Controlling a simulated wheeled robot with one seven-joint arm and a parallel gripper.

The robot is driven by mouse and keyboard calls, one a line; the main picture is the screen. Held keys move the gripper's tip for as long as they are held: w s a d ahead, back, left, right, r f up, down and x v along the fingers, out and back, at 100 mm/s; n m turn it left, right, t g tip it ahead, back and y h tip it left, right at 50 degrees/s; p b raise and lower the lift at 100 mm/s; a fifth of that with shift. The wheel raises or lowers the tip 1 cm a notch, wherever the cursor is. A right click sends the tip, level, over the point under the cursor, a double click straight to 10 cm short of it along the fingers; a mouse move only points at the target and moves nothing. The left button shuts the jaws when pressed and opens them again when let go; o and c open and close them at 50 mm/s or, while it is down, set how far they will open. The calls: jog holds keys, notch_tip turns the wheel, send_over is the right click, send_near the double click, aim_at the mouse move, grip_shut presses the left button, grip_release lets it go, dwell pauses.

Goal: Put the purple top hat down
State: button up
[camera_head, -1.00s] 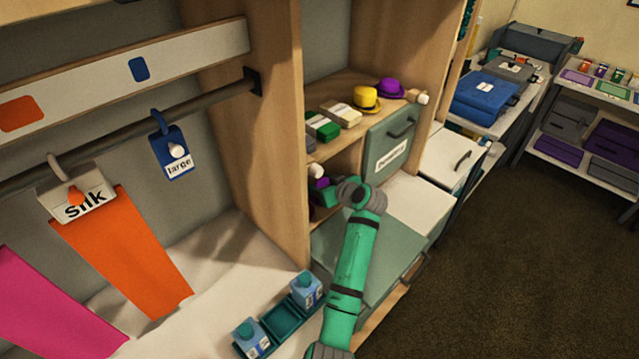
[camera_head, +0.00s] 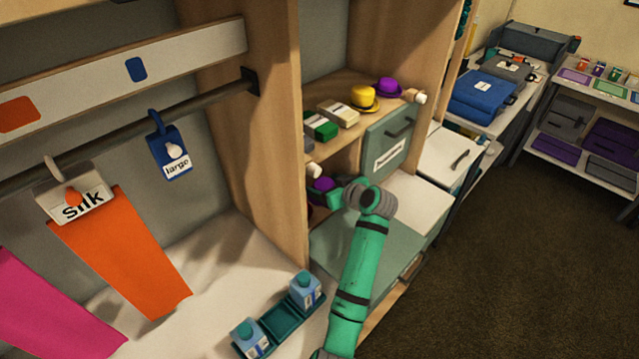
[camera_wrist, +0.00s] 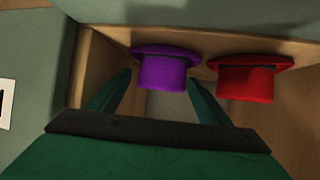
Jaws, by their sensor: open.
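A purple top hat (camera_wrist: 162,72) sits in a wooden compartment in the wrist view, beside a red hat (camera_wrist: 246,78). My gripper (camera_wrist: 160,84) is open, with one finger on each side of the purple hat. A gap shows between the hat and the left finger; the right finger's tip is close to the hat's side, and I cannot tell if they touch. In the head view the purple hat (camera_head: 322,184) shows in the lower cubby, partly hidden by my gripper (camera_head: 334,194). Another purple hat (camera_head: 390,87) stands on the shelf above.
The upper shelf also holds a yellow hat (camera_head: 364,98) and small boxes (camera_head: 339,114). A grey-green drawer front (camera_head: 389,146) with a label is right of the cubby. The floor at right is clear.

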jog(key=v, duration=0.8)
jog(key=shift+s+r, duration=0.1)
jog(key=shift+s, duration=0.05)
